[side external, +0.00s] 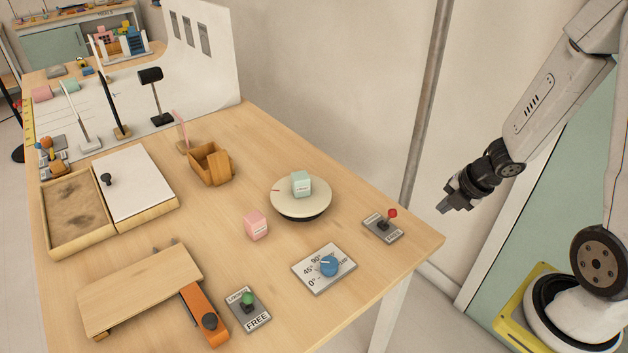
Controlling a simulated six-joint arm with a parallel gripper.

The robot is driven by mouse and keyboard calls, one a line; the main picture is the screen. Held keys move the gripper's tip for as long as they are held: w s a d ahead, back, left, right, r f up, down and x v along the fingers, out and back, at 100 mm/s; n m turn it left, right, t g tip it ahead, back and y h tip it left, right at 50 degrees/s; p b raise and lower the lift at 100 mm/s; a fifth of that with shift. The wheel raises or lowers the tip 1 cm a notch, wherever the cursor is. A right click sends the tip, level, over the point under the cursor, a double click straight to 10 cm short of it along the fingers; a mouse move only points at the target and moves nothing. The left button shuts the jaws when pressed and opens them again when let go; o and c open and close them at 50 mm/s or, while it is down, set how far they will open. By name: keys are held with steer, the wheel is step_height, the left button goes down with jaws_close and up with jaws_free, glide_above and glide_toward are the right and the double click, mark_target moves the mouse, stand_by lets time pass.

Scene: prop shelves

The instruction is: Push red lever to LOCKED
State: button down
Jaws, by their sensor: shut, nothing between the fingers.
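The red lever (391,213) stands on a small grey plate (372,224) near the table's right edge. Its red knob leans up and to the right. The plate has a FREE label along its near side; any LOCKED label on it is too small to make out. My gripper (445,208) is shut and empty. It hangs to the right of the red lever, beyond the table edge in the picture, apart from the lever.
A green lever (248,299) has its own LOCKED/FREE plate. A blue dial (328,265), a pink cube (256,226) and a round turntable (286,207) bearing a mint cube (301,183) lie left of the red lever. A metal pole (424,110) rises behind the table.

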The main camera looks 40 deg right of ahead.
mark_target(388, 219)
steer(key=shift+f, duration=0.15)
steer(key=shift+x, duration=4.75)
steer(key=shift+w+a+r, duration=0.1)
steer(key=shift+w+a, duration=0.1)
steer(key=shift+w, duration=0.75)
steer(key=shift+w+a+r, duration=0.15)
steer(key=shift+w+a, duration=0.05)
steer(key=shift+w, duration=0.8)
steer(key=shift+w+r, duration=0.25)
steer(key=shift+w, duration=0.2)
steer(key=shift+w+r, duration=0.3)
steer(key=shift+w, duration=0.2)
steer(key=shift+w+r, duration=0.25)
steer(key=shift+w, duration=0.7)
steer(key=shift+r, duration=0.25)
steer(key=shift+r, duration=0.55)
